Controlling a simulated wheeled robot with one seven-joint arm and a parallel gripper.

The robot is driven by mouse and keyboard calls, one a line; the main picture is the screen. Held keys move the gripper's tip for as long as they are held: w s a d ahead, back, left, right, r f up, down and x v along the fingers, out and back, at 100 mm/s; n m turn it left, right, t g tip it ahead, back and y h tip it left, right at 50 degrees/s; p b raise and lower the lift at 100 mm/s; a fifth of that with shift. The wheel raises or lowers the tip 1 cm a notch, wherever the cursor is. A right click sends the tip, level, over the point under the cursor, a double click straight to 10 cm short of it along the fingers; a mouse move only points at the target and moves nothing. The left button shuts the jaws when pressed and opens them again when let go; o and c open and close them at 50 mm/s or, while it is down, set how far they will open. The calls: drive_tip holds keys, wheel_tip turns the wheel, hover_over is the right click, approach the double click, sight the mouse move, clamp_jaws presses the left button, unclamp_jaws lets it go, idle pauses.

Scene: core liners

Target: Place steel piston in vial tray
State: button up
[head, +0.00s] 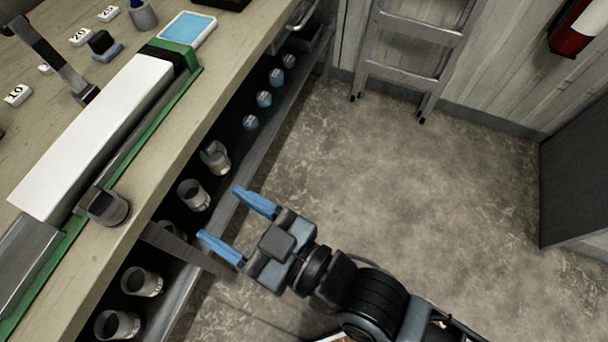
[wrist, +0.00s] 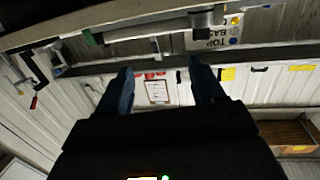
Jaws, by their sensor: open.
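My gripper (head: 222,213) is open and empty, its two blue fingers pointing left toward the lower shelf below the bench edge. It also shows in the wrist view (wrist: 160,78), with nothing between the fingers. A grey metal cylinder with a cut top (head: 108,207) stands at the front edge of the bench rig. A similar grey piece (head: 215,157) stands on the lower shelf, beyond the fingers. I cannot tell which piece is the steel piston. A white-rimmed tray with a light blue inside (head: 188,28) lies at the rig's far end. I cannot tell whether it is the vial tray.
The bench (head: 225,62) carries a long white block (head: 95,135) on a green base and numbered white tags (head: 80,37). Grey open cups (head: 142,282) and blue-capped items (head: 264,99) line the lower shelf. A ladder (head: 415,30) leans behind. The floor to the right is clear.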

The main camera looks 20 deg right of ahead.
drive_tip(key=s+d+m+t+h, duration=0.1)
drive_tip(key=s+d+m+h, duration=0.2)
drive_tip(key=s+d, duration=0.3)
drive_tip(key=s+d+m+t+h, duration=0.1)
drive_tip(key=s+d+h, duration=0.4)
drive_tip(key=d, duration=1)
drive_tip(key=s+m, duration=0.1)
drive_tip(key=s, duration=0.1)
drive_tip(key=shift+s+d+r+m, duration=0.2)
drive_tip(key=shift+s+d+m, duration=0.1)
drive_tip(key=shift+d+m, duration=0.1)
drive_tip(key=shift+o, duration=0.2)
drive_tip(key=s+d+r+m+h, duration=0.2)
drive_tip(key=s+d+r+h, duration=0.1)
drive_tip(key=s, duration=0.3)
drive_tip(key=shift+r, duration=0.15)
drive_tip(key=shift+o, duration=1)
drive_tip(key=shift+s+d+r+g, duration=0.1)
drive_tip(key=shift+s+r+g, duration=0.05)
drive_tip(key=shift+g, duration=0.15)
